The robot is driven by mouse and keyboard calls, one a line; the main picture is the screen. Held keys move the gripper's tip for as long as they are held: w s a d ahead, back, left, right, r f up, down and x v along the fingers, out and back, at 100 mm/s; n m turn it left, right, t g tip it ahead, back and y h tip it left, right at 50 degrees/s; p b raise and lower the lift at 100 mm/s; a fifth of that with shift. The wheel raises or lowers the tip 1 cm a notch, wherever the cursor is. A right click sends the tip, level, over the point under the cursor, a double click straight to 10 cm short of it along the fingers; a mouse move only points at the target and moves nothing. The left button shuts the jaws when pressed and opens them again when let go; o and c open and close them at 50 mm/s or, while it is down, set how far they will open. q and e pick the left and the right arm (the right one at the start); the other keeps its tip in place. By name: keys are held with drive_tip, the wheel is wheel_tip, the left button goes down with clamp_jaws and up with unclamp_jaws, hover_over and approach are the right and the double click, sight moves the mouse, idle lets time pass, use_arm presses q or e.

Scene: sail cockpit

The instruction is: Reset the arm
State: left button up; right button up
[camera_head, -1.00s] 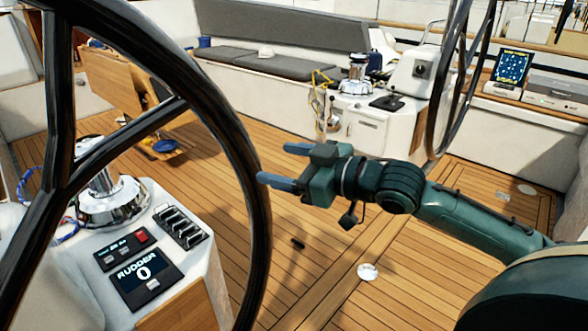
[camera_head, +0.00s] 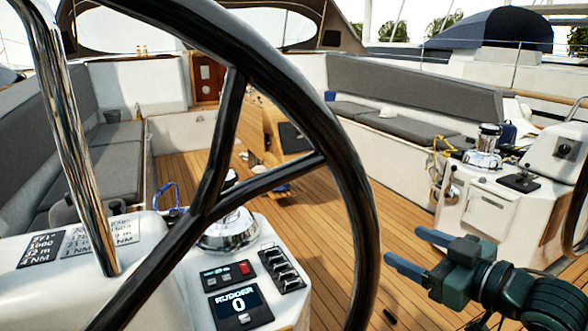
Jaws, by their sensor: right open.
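My right gripper (camera_head: 412,252) is at the lower right of the head view, its arm coming in from the lower right edge. Its two blue-grey fingers point left and stand apart, with nothing between them. It is in the air over the teak deck, to the right of the near steering wheel's rim and apart from it in the picture. My left gripper and left arm are not in view.
The near black steering wheel (camera_head: 357,190) stands in front, before a white console with a rudder display (camera_head: 238,304) and a winch (camera_head: 228,232). A second console with a winch (camera_head: 485,148) stands at right. The teak deck (camera_head: 330,225) between is largely clear. Grey cushioned benches (camera_head: 105,165) line the sides.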

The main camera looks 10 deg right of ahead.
drive_tip(key=s+a+f+m+g+h+p, duration=0.1)
drive_tip(key=s+f+m, duration=0.1)
drive_tip(key=f, duration=0.6)
drive_tip(key=s+a+f+m+h+p, duration=0.1)
drive_tip(key=s+f+h, duration=0.1)
drive_tip(key=f, duration=0.5)
drive_tip(key=s+a+f+g, duration=0.1)
drive_tip(key=s+a+f, duration=0.3)
drive_tip(key=s+f, duration=0.2)
drive_tip(key=s+a+f+m+g+h+p, duration=0.1)
drive_tip(key=s+a+f+g, duration=0.1)
drive_tip(key=s+a+f, duration=0.2)
wheel_tip(320, 180, down, 5)
drive_tip(key=shift+s+r+m+h+p, duration=0.15)
drive_tip(key=shift+s+m+h+p, duration=0.15)
drive_tip(key=shift+s, duration=0.9)
